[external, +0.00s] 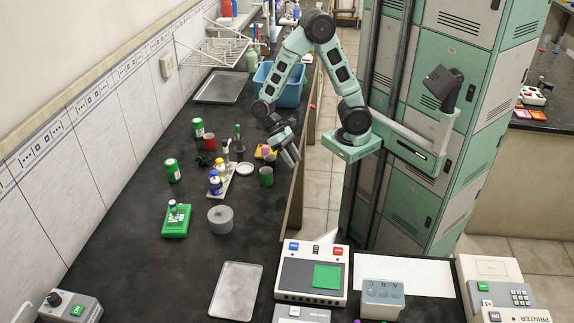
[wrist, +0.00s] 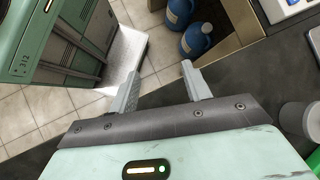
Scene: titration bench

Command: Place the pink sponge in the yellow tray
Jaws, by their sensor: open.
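A small yellow tray (external: 258,153) lies on the dark bench, near its right edge, in the external view. A small pink block (external: 266,150), which looks like the pink sponge, shows at the tray; I cannot tell whether it lies in it or just beside it. My gripper (external: 290,153) hangs just right of the tray and is tilted. In the wrist view my gripper (wrist: 161,72) has its two fingers apart with nothing between them. Neither the sponge nor the tray shows in the wrist view.
A dark red mug (external: 209,142), a green mug (external: 266,176) and a rack of bottles (external: 228,182) stand near the tray. A grey cylinder (external: 220,219) and a blue bin (external: 290,94) are also on the bench. Blue jugs (wrist: 196,39) stand below in the wrist view.

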